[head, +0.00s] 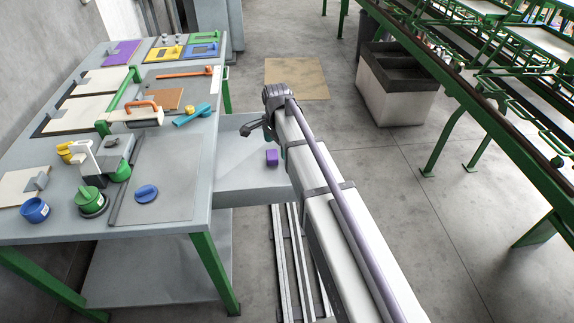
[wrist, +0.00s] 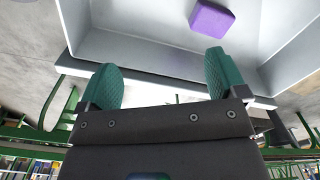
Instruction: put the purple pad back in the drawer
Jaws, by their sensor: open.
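The purple pad (head: 271,157) is a small block lying inside the open drawer (head: 235,180), near its right side. In the wrist view the pad (wrist: 212,18) is at the top, on the pale drawer floor, with the drawer wall (wrist: 150,52) between it and my fingers. My gripper (wrist: 162,78) has its two teal fingers wide apart with nothing between them. It is close to the drawer's edge and apart from the pad. In the head view my arm hides most of the gripper.
The drawer is pulled out from the grey workbench (head: 180,222). On the bench are a purple plate (head: 122,53), a blue disc (head: 146,193), a green-based tool (head: 90,199) and an orange-handled brush (head: 145,115). A concrete-sided bin (head: 395,95) and green conveyor stand to the right.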

